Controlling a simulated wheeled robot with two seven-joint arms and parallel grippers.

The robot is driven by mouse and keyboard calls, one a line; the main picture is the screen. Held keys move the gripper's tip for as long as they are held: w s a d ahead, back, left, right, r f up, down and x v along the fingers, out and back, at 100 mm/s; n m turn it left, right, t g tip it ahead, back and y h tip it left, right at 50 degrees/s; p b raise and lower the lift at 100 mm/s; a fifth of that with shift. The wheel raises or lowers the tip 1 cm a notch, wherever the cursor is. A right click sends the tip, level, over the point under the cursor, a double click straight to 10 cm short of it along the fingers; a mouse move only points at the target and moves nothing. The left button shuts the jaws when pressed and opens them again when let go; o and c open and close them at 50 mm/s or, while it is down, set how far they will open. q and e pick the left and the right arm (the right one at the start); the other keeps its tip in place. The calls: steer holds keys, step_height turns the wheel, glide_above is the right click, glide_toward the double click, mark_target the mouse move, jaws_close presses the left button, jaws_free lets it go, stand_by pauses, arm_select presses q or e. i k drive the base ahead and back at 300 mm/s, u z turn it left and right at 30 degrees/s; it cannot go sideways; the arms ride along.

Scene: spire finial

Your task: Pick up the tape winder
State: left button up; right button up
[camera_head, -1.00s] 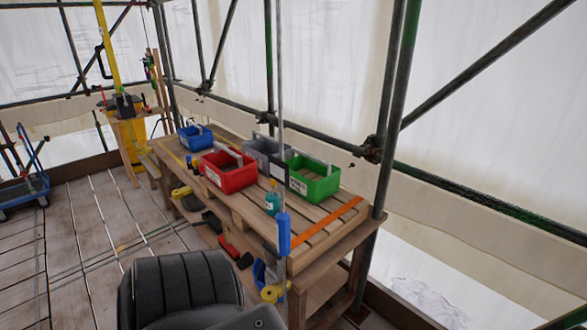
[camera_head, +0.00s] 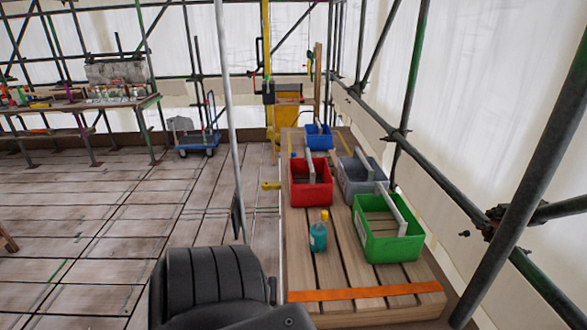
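I cannot make out a tape winder for certain in this view. A small yellow item (camera_head: 271,185) sticks out at the left edge of the wooden workbench (camera_head: 345,262), and I cannot tell what it is. Neither of my grippers is in view. Whatever lies on the bench's lower shelf is hidden from here.
On the bench stand red (camera_head: 310,191), green (camera_head: 385,246), grey (camera_head: 358,183) and blue (camera_head: 318,140) totes and a teal bottle (camera_head: 318,238). Scaffold tubes (camera_head: 520,190) line the right. A blue trolley (camera_head: 197,140) and another bench (camera_head: 85,105) stand behind open plank floor.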

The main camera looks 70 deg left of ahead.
mark_target(317, 238)
steer(key=u, duration=0.95)
steer(key=i, duration=0.9)
steer(key=u, duration=0.9)
